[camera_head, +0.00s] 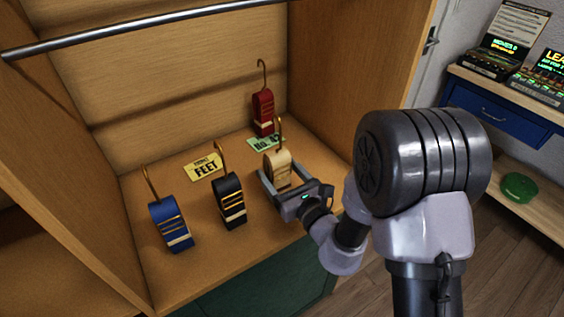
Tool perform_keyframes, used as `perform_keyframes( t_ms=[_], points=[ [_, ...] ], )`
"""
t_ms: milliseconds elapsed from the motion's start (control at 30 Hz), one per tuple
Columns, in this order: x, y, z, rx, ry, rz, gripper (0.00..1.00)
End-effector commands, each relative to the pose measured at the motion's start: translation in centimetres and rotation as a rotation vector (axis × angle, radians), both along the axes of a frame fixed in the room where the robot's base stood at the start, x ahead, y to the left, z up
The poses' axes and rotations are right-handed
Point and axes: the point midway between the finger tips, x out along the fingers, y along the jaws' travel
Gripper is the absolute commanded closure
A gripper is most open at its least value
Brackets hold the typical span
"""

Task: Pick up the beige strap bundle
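The beige strap bundle (277,168) stands upright on the wooden shelf, with a brass hook rising from its top. My gripper (277,180) is low at the shelf, with one finger to the left of the beige bundle and the other to its right or behind it. The fingers look spread around the bundle. I cannot tell whether either finger touches it. Part of the bundle's lower front is close to the gripper's body.
A black bundle (230,199) stands just left of my gripper, and a blue bundle (170,224) farther left. A red bundle (263,111) stands behind. Labels reading FEET (204,167) and No. 42 (264,142) lie on the shelf. A metal rail (130,32) crosses above; side walls enclose the shelf.

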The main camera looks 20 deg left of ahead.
Motion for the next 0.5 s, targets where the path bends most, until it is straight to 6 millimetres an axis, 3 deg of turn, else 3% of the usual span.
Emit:
perform_keyframes(
  t_ms=[200,500],
  points=[
    [-0.10,0.11,0.02,0.000,0.000,0.000,0.29],
    [-0.08,0.09,0.00,-0.001,-0.001,0.000,0.86]
  ],
)
